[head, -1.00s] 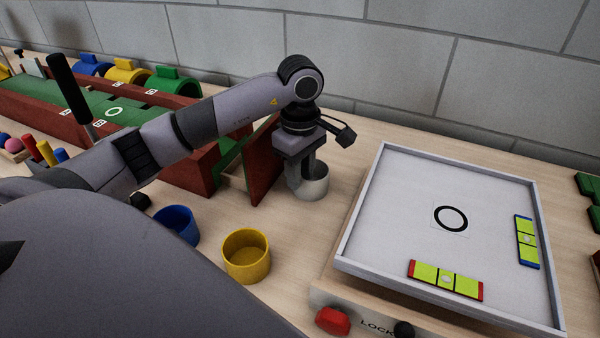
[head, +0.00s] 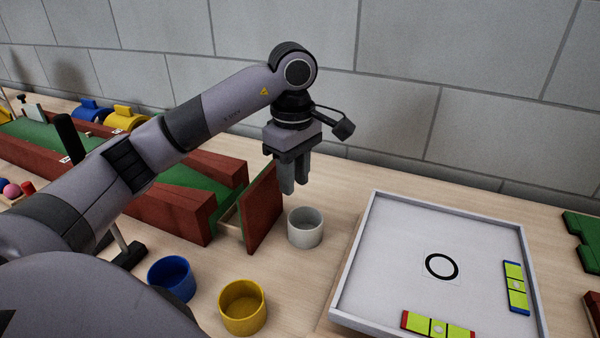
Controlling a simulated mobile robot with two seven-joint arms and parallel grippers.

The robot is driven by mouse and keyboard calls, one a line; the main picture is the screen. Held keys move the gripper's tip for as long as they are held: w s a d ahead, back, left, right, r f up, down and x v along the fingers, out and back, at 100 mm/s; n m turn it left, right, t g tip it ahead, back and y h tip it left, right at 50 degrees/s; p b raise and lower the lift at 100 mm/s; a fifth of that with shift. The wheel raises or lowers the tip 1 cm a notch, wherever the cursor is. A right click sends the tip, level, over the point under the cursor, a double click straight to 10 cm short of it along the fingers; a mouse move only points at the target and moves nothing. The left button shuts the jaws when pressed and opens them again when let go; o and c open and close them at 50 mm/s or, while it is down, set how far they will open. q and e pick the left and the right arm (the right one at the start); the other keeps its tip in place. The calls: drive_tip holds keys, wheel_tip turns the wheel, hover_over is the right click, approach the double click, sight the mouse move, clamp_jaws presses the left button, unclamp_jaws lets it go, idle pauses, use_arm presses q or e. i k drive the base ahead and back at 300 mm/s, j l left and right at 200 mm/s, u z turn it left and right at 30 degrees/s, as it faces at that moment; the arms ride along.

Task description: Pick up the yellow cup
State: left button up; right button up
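The yellow cup (head: 243,307) stands upright on the table near the bottom of the head view, with its open top visible and nothing in it that I can see. My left gripper (head: 295,187) points down above and behind the white cup (head: 305,228), up and to the right of the yellow cup. Its two fingers show separately with nothing between them, and it is clear of the white cup. My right gripper is not in view.
A blue cup (head: 171,279) stands left of the yellow cup. A red board (head: 264,208) stands upright beside the white cup. A white-framed tray (head: 400,255) with two yellow-green battens lies to the right. A green-floored red trough (head: 175,205) runs along the left.

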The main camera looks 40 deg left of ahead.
sight(241, 302)
drive_tip(key=k, duration=1)
